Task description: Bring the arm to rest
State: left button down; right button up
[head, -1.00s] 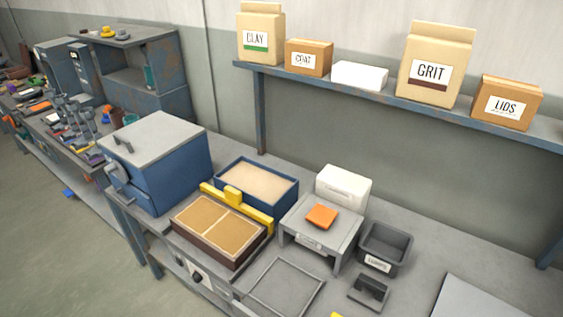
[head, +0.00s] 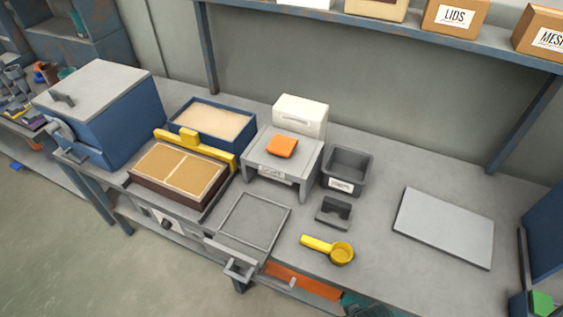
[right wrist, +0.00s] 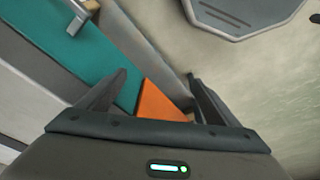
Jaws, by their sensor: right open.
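My right gripper (right wrist: 155,80) shows in the right wrist view, its two dark fingers apart with nothing held between them. Beyond the fingers are an orange panel (right wrist: 160,103) and a teal panel (right wrist: 92,58); they look apart from the fingers, but the distance is hard to judge. Neither of my grippers shows in the head view. My left gripper is in no current view.
The bench holds a blue kiln-like box (head: 105,115), a sand-filled box (head: 213,122), a brown tray (head: 180,172), a grey stand (head: 283,160), a bin (head: 347,170) and a yellow scoop (head: 328,249). A grey board (head: 445,228) lies right.

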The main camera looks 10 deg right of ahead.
jog(key=s+d+f+g+b, duration=0.1)
jog(key=s+f+b, duration=0.35)
jog(key=f, duration=1.15)
jog(key=s+d+f+b, duration=0.1)
jog(key=s+f, duration=0.6)
jog(key=f, duration=1)
jog(key=s+d+f+b, duration=0.1)
jog(key=s+f, duration=0.5)
jog(key=s, duration=0.2)
jog(key=shift+s+f+g+b, duration=0.3)
jog(key=shift+s+f+b, duration=0.05)
jog(key=shift+d, duration=0.1)
